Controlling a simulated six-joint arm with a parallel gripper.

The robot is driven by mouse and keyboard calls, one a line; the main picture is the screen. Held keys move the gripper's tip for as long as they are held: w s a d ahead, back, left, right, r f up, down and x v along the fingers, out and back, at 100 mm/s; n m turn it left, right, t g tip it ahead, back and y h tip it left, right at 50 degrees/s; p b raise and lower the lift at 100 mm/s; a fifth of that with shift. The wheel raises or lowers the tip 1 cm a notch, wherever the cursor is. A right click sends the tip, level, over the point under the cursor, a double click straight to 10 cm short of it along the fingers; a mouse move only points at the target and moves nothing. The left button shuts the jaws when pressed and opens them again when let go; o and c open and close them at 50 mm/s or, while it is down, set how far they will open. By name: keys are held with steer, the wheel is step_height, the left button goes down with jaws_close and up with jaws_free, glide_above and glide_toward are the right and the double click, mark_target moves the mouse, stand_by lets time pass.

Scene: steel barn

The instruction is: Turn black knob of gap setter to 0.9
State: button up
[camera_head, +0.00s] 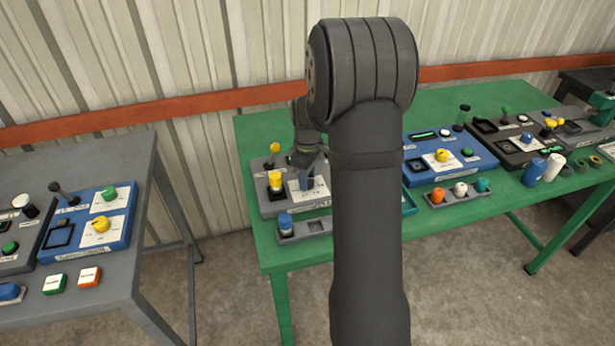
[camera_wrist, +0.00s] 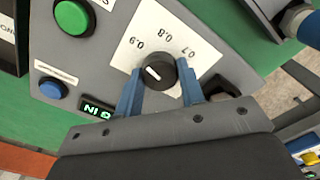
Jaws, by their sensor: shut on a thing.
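The black knob (camera_wrist: 158,70) of the gap setter is in the middle of the wrist view, on a white dial plate (camera_wrist: 127,55) printed 0.9, 0.8 and 0.7. My gripper (camera_wrist: 160,78) is shut on the knob, one blue finger on each side. A short white mark shows on the knob's top; I cannot tell surely which number it points to. In the head view my gripper (camera_head: 305,158) is over a grey panel (camera_head: 268,205) at the left of the green table; the knob is not clear there.
Near the knob are a green button (camera_wrist: 73,17), a blue button (camera_wrist: 53,88) and a small lit display (camera_wrist: 97,110). In the head view a yellow-topped part (camera_head: 275,180) stands close to my gripper. Other control panels fill the green table (camera_head: 440,215) to the right.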

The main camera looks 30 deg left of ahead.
steer(key=shift+r, duration=0.1)
stand_by(0.3)
steer(key=o, duration=1)
step_height(320, 180, up, 17)
steer(key=shift+r, duration=0.2)
step_height(320, 180, down, 18)
steer(key=shift+r, duration=0.2)
stand_by(0.4)
steer(key=shift+r, duration=0.1)
